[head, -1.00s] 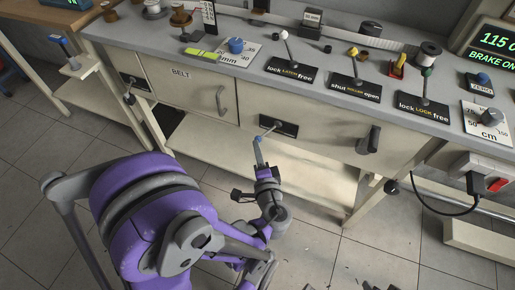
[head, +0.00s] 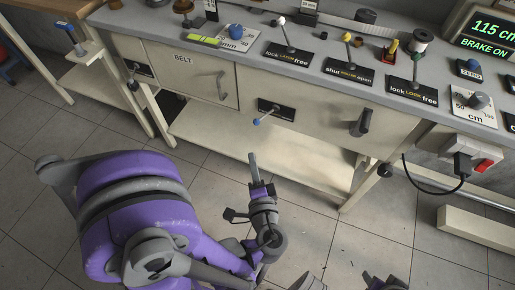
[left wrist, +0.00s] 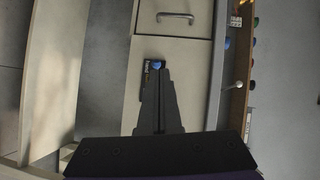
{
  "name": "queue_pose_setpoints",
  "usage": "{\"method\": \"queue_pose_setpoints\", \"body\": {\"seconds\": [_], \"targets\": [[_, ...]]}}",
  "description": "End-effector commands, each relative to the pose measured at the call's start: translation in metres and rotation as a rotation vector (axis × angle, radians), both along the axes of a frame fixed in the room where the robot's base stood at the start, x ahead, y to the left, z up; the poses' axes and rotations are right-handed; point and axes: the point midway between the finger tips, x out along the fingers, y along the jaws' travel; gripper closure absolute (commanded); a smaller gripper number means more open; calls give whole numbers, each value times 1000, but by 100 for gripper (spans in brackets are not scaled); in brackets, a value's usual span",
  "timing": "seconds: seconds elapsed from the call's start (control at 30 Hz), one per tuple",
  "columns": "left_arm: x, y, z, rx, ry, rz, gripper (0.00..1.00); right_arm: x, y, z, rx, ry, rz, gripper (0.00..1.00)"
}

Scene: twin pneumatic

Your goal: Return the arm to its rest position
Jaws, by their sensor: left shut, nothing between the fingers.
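My left gripper (head: 253,160) is shut and empty. Its fingers point up toward the bench front, over the floor and lower shelf in the head view. A small lever with a blue tip (head: 257,122) sticks out of a dark plate (head: 277,109) on the cabinet front. The fingertips are below this lever and apart from it in the head view. In the left wrist view the shut fingers (left wrist: 160,75) lie in front of the dark plate and the blue tip (left wrist: 158,64), partly covering them. My right gripper's fingers cannot be made out.
The bench top (head: 270,18) carries levers, knobs and a display (head: 487,38) reading 115 cm and BRAKE ON. A BELT drawer (head: 190,72) is shut. A dark handle (head: 361,121) and a black cable (head: 430,185) are at the right. The tiled floor (head: 350,250) is open before the bench.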

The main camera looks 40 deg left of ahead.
Motion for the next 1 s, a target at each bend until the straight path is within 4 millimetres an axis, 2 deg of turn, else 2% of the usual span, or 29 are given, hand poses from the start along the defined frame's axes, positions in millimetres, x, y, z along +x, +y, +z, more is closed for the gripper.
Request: {"method": "queue_pose_setpoints", "body": {"seconds": [0.2,0.77,0.87,1.0], "targets": [[-10,-3,1,-1,0,-1,100,0,0,1,0,0,0,50],[-10,-2,0,-5,5,3,100,0,0,1,0,0,0,50],[-11,3,-8,-52,44,24,100,0,0,1,0,0,0,50],[-18,15,-38,-238,170,87,100,0,0,1,0,0,0,50]]}}
